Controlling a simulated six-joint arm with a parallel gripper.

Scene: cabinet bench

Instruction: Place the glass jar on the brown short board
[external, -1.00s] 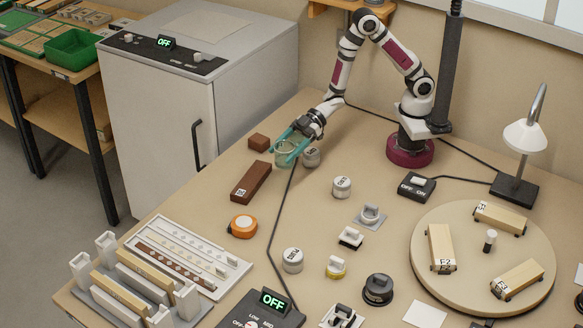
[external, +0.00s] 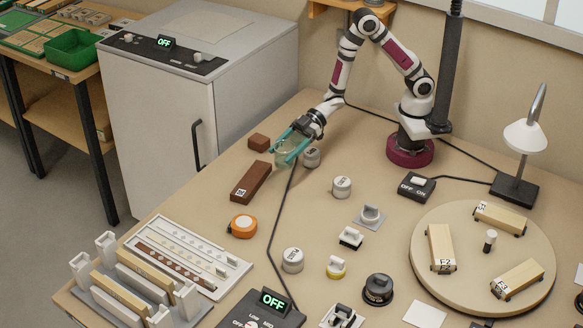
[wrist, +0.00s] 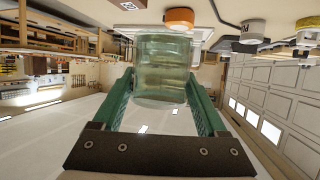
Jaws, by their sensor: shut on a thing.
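The glass jar (external: 287,152) is pale green and see-through. My gripper (external: 290,157) has its teal fingers shut on the jar's sides. In the wrist view the jar (wrist: 162,70) fills the space between the fingers (wrist: 163,85). I cannot tell for sure whether its base touches the table. A brown board with a white label (external: 251,182) lies flat just left of and nearer than the jar, with nothing on it. A shorter brown block (external: 259,143) lies left of the jar, also bare.
A black cable (external: 282,205) runs along the table just in front. An orange round item (external: 243,224) sits nearer than the labelled board. A grey cabinet (external: 170,110) stands to the left.

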